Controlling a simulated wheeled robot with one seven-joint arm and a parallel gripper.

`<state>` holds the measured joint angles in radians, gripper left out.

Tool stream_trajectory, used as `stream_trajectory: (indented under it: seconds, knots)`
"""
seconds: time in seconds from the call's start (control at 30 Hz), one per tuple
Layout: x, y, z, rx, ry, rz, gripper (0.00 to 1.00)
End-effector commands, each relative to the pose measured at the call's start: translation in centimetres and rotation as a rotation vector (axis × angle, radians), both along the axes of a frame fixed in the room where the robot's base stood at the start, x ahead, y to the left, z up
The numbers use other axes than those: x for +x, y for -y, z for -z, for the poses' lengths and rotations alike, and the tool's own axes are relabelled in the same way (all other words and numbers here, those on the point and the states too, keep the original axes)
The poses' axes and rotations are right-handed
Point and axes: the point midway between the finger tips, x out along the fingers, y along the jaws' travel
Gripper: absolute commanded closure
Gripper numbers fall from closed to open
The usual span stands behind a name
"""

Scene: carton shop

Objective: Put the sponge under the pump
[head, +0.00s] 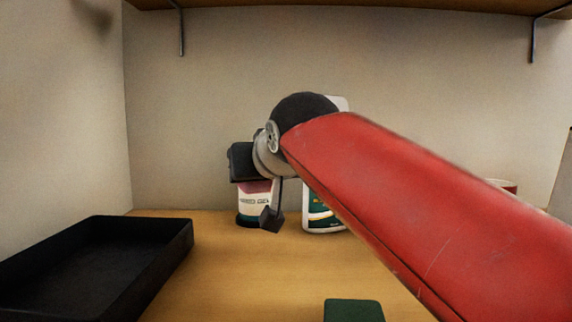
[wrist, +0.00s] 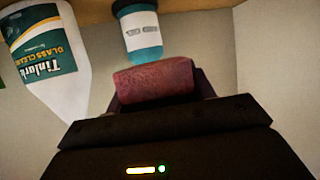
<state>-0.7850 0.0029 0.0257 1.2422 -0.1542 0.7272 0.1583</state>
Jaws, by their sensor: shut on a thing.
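My gripper (head: 258,190) is shut on a dark red sponge (wrist: 154,82), which sits between its fingers in the wrist view. In the head view a strip of the sponge (head: 258,186) shows between the dark fingers, above the table. A gel bottle (head: 250,208) with a pale label stands behind the gripper; it also shows in the wrist view (wrist: 142,30), just beyond the sponge. The gripper hides its top in the head view, so I cannot see a pump head. I cannot tell whether sponge and bottle touch.
A white glass cleaner bottle (head: 322,215) stands right of the gel bottle and shows large in the wrist view (wrist: 50,55). A black tray (head: 175,245) is at the left. A green block (head: 353,310) is at the front. A cup (head: 505,186) is partly hidden behind my arm.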

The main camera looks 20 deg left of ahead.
Motion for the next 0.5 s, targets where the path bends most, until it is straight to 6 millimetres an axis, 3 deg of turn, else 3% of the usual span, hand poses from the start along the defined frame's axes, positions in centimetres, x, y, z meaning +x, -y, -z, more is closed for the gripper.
stream_trajectory:
  seconds: [0.4,0.5]
  knots:
    - [3.9,-3.3,-0.1,0.000,-0.001,-0.001,0.71]
    - [4.1,-3.5,0.1,0.001,0.001,-0.001,0.71]
